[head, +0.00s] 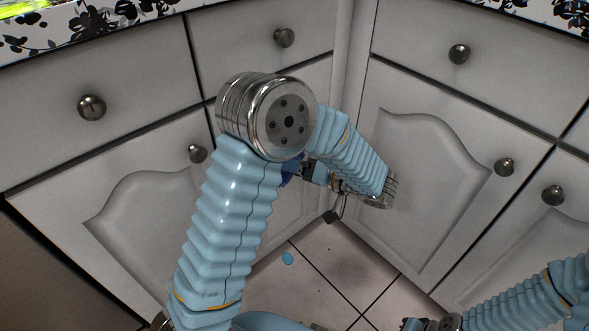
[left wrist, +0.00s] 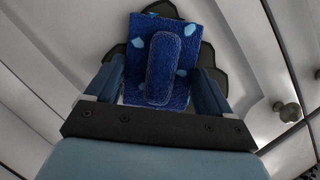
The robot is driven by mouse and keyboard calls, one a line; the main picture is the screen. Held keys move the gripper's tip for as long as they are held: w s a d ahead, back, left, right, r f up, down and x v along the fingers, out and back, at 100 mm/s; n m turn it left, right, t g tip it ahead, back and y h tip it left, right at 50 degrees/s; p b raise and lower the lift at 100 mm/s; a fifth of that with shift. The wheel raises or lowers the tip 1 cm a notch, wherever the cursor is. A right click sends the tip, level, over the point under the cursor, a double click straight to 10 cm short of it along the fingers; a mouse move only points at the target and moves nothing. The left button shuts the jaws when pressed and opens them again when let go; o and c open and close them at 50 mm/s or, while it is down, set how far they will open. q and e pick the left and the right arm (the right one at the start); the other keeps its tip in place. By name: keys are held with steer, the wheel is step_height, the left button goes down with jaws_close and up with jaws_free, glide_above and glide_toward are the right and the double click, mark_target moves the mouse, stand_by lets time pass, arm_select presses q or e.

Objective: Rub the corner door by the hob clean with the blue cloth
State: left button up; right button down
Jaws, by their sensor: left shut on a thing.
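The blue cloth (left wrist: 185,40) has light blue patches and a raised blue grip. In the left wrist view it lies between the fingers of my left gripper (left wrist: 160,85), which is shut on the grip. Dark patches (left wrist: 215,72) show on the white door around the cloth. In the head view the corner door (head: 322,88) is largely hidden behind my left arm. My left gripper (head: 296,173) points left at this door, with a bit of blue at its tip. Whether the cloth touches the door is unclear. My right gripper (head: 430,323) shows only partly at the bottom edge.
White drawers and doors with dark round knobs (head: 197,153) stand on both sides of the corner. A right-hand door (head: 420,180) is close to my left wrist. A small light blue oval (head: 288,258) lies on the tiled floor (head: 330,275).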

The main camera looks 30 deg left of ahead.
mark_target(301, 158)
arm_select(q)
steer(key=shift+w+d, duration=0.25)
steer(key=shift+w, duration=0.45)
steer(key=shift+b, duration=0.5)
steer(key=shift+w+d+b, duration=0.3)
steer(key=shift+w+b, duration=0.05)
steer(key=shift+w, duration=0.3)
steer(key=shift+w+d+b, duration=0.25)
steer(key=shift+w+b, duration=0.1)
steer(key=shift+w, duration=0.3)
steer(key=shift+b, duration=0.35)
steer(key=shift+s, duration=0.15)
